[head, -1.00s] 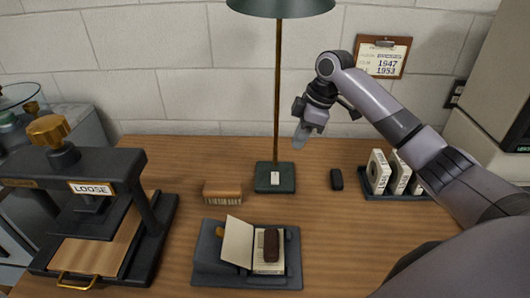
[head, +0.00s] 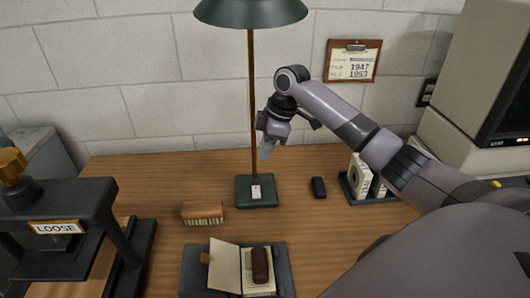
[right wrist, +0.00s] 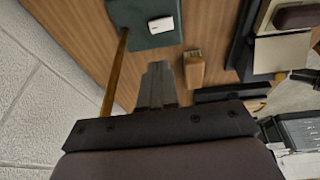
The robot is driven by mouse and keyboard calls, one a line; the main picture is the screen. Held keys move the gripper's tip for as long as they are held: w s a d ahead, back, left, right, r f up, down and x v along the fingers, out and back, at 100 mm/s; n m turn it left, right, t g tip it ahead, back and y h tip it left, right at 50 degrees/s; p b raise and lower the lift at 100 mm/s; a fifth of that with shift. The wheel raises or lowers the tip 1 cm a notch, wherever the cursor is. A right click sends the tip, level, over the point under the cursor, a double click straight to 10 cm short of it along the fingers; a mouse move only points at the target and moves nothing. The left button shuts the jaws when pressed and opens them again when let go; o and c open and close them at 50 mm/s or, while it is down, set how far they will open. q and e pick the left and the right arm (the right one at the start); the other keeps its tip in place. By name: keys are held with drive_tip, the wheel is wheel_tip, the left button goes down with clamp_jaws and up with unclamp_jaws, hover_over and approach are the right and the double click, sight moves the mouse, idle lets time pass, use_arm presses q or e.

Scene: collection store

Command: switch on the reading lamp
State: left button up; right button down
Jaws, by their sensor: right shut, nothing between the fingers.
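The reading lamp has a dark green shade (head: 250,12), a thin brass pole (head: 252,95) and a square green base (head: 257,203) on the wooden desk. A white switch (head: 256,192) sits on top of the base; it also shows in the right wrist view (right wrist: 161,24). My right gripper (head: 266,151) is shut and empty. It hangs in the air above the base, just right of the pole, apart from the switch. In the right wrist view its fingers (right wrist: 157,72) point toward the desk beside the base. The left gripper is out of view.
A brush (head: 203,211) lies left of the base. An open book (head: 226,267) rests on a dark cradle in front. A small black object (head: 318,187) and a rack of white boxes (head: 358,178) stand right. A press labelled LOOSE (head: 58,228) stands left.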

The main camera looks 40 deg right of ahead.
hover_over(255, 188)
drive_tip(key=f, duration=0.6)
drive_tip(key=s+f, duration=0.1)
drive_tip(key=f, duration=0.2)
drive_tip(key=shift+d+f, duration=0.15)
drive_tip(key=shift+f, duration=0.2)
drive_tip(key=shift+w+d+f, duration=0.1)
drive_tip(key=shift+w+f, duration=0.05)
drive_tip(key=shift+f, duration=0.5)
drive_tip(key=shift+f, duration=0.1)
drive_tip(key=shift+w+d+f+g+y+b, duration=0.1)
drive_tip(key=shift+w+f+g+y+b, duration=0.1)
drive_tip(key=shift+f+g+y+b, duration=0.15)
drive_tip(key=shift+r, duration=0.1)
